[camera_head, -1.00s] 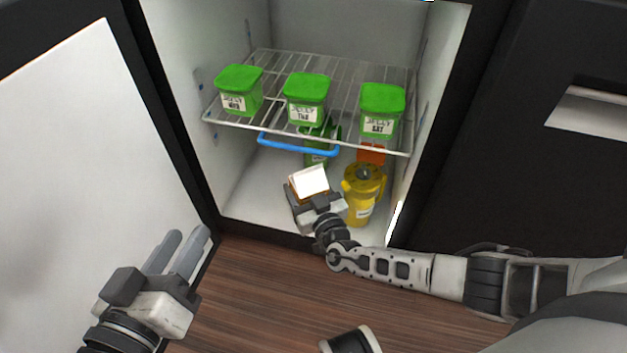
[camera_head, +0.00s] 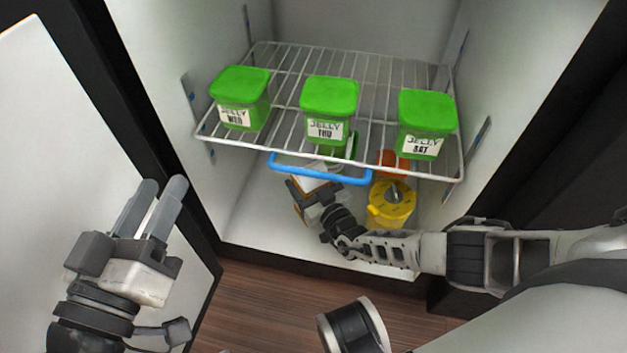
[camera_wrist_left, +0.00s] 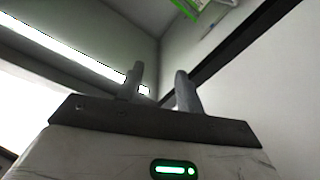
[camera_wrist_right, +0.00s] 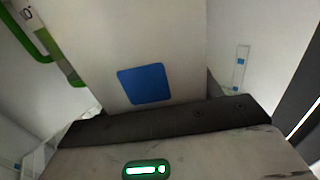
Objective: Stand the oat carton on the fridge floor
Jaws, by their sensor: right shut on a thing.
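The carton, white and tan, (camera_head: 301,186) is low inside the fridge, just below the shelf's front edge in the head view. My right gripper (camera_head: 318,200) is shut on it. In the right wrist view the carton (camera_wrist_right: 160,35) fills the middle as a pale face with a blue square. Its base is hidden, so I cannot tell whether it touches the fridge floor (camera_head: 252,215). My left gripper (camera_head: 156,205) is open and empty in front of the fridge's left side; its two fingers (camera_wrist_left: 160,90) stand apart in the left wrist view.
The floor's left side is clear.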

